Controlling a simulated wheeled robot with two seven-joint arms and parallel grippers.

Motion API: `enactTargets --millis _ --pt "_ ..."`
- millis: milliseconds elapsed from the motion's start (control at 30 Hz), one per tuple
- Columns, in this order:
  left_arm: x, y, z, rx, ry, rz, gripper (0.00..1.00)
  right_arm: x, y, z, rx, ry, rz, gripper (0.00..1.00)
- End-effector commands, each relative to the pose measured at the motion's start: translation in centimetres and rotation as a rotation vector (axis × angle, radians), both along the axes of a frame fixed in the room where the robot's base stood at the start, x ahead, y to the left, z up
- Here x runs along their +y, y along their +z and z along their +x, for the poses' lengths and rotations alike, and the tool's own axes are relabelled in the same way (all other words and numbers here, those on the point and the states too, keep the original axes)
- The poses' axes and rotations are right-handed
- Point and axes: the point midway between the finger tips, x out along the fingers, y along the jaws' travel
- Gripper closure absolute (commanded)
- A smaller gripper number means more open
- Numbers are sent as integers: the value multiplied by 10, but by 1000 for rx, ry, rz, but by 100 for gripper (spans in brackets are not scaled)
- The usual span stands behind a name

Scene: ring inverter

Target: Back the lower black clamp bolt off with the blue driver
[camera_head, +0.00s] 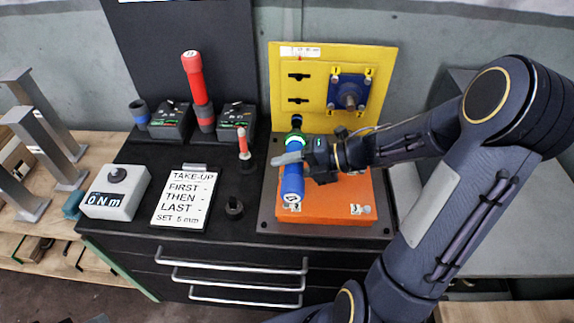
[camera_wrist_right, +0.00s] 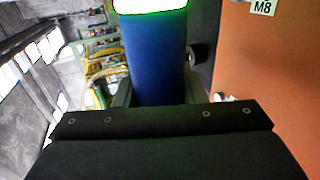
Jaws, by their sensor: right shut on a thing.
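The blue driver (camera_head: 292,182) is held in my right gripper (camera_head: 303,160), with a glowing green ring around its body. Its dark nose points away from me, toward the yellow panel (camera_head: 318,60). Two black fittings show on the panel's left part, an upper one (camera_head: 298,76) and a lower one (camera_head: 298,100). The driver's nose is just below the lower one; I cannot tell whether it touches anything. In the right wrist view the blue driver body (camera_wrist_right: 155,60) stands between the fingers. My left gripper is not in view.
An orange block (camera_head: 335,205) lies under the driver. A blue square flange (camera_head: 349,95) is on the panel's right. A red driver (camera_head: 196,85) stands upright between charger boxes. A take-up card (camera_head: 184,200) and 0 Nm box (camera_head: 114,192) sit on the black bench at left.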

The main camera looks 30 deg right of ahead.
Motion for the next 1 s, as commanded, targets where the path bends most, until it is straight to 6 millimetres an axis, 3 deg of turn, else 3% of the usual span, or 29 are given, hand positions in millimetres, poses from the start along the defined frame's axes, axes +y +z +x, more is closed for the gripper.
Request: enactTargets --millis 267,1000 --pt "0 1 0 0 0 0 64 -3 2 6 -3 1 0 92" --pt "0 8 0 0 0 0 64 -33 2 54 -4 2 1 92"
